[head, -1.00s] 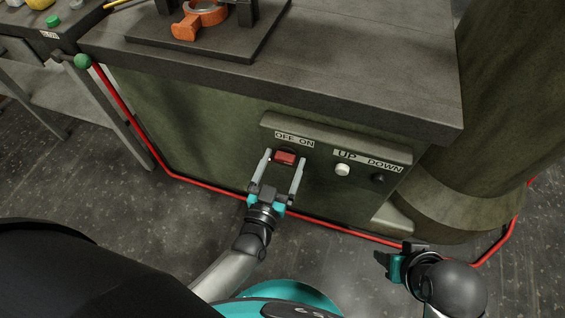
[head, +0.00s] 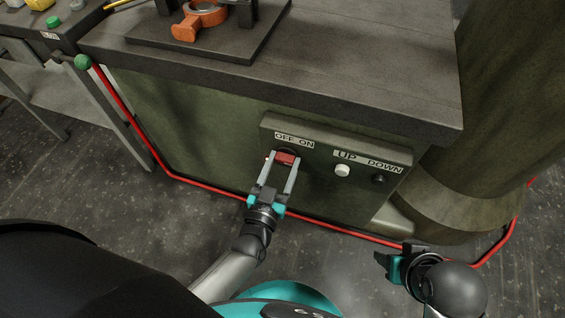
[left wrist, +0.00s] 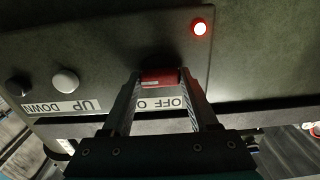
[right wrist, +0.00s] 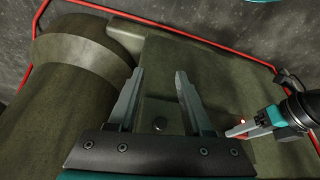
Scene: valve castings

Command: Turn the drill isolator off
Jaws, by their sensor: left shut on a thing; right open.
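The drill isolator is a red switch handle (head: 285,158) below the OFF ON label (head: 294,141) on the front panel. In the head view my left gripper (head: 279,163) has its fingers closed on both sides of the red handle. The left wrist view shows the red handle (left wrist: 160,77) between the two fingertips, with a lit red lamp (left wrist: 199,27) on the panel nearby. The handle's far side and pivot are hidden. My right gripper (right wrist: 154,78) is open and empty, low at the right in the head view.
A white UP button (head: 342,170) and a black DOWN button (head: 379,180) sit right of the isolator. The worktop edge (head: 300,100) overhangs the panel. A red rail (head: 330,229) runs low around the base. An orange clamped part (head: 200,18) lies on top.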

